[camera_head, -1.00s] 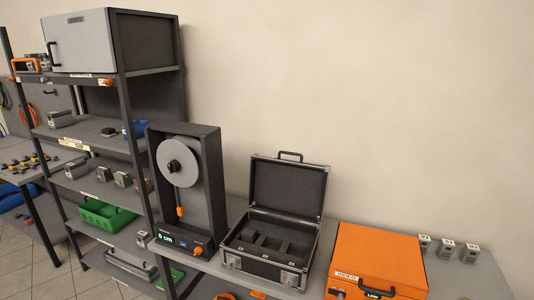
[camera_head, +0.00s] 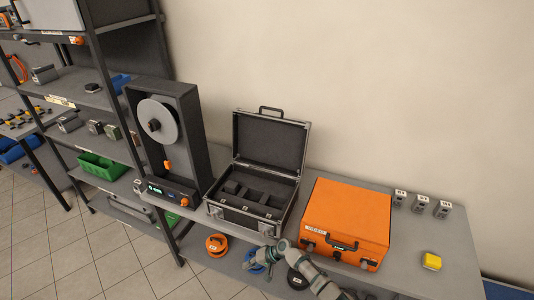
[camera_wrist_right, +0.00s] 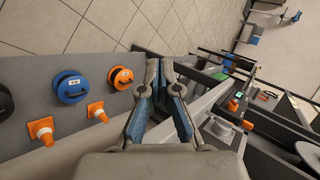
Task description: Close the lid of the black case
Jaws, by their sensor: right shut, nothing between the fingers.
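The black case (camera_head: 246,218) stands on the grey bench in the head view, with metal edges and a foam interior split into compartments. Its lid (camera_head: 268,142) is open and upright at the back, with a handle on its top edge. My right gripper (camera_head: 254,257) is low in front of the case, apart from the lid. In the right wrist view my right gripper (camera_wrist_right: 160,68) has its blue-padded fingers converging at the tips, shut and empty. My left gripper is not in view.
An orange case (camera_head: 345,215) stands right of the black case. A reel device (camera_head: 165,140) in a dark frame stands to its left, near a shelf rack (camera_head: 100,100). Small grey blocks (camera_head: 420,203) and a yellow block (camera_head: 432,261) are on the right. Coloured reels (camera_head: 216,245) lie on a lower shelf.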

